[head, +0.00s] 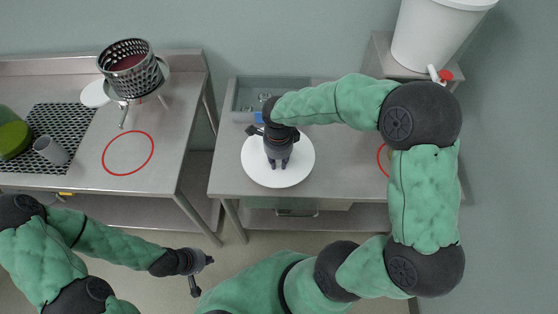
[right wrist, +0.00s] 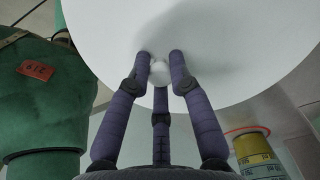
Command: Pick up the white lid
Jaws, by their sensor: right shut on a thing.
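The white lid (head: 302,164) is a round flat disc over the right steel table, near its left end. My right gripper (head: 277,162) is above the middle of the lid. In the right wrist view its fingers (right wrist: 160,65) are closed around the lid's small white knob (right wrist: 160,74), and the lid's face (right wrist: 240,45) fills the top. I cannot tell whether the lid touches the table. My left gripper (head: 203,274) is over the floor at bottom centre, with its fingers spread and nothing between them.
A grey tray (head: 233,101) lies behind the lid. A white bucket (head: 428,38) with a red-handled tap (head: 445,75) stands at back right. The left table holds a perforated steel basket (head: 130,78), a grey cup (head: 50,150) and a green container (head: 13,138). A yellow can (right wrist: 255,152) shows beside the lid.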

